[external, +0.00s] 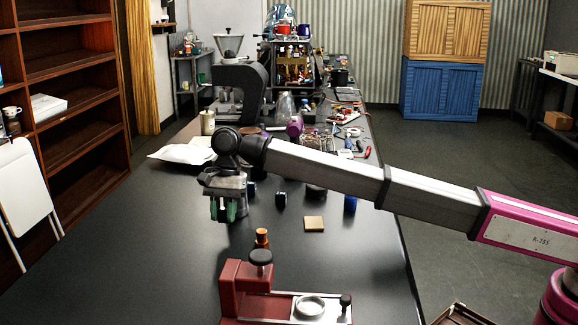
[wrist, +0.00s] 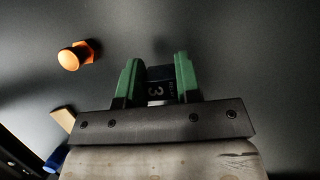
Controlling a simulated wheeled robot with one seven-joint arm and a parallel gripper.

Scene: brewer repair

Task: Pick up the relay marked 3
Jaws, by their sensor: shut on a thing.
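The relay marked 3 (wrist: 157,92) is a small dark block with a white 3 on its face, seen in the wrist view between the green fingers. My gripper (wrist: 157,78) is shut on it. In the external view my gripper (external: 229,212) points down over the black table, left of the middle. The relay cannot be made out there between the fingers. In the wrist view the dark table top fills the background, and I cannot tell how far the relay is from it.
Clutter covers the far table. The table's left front is clear.

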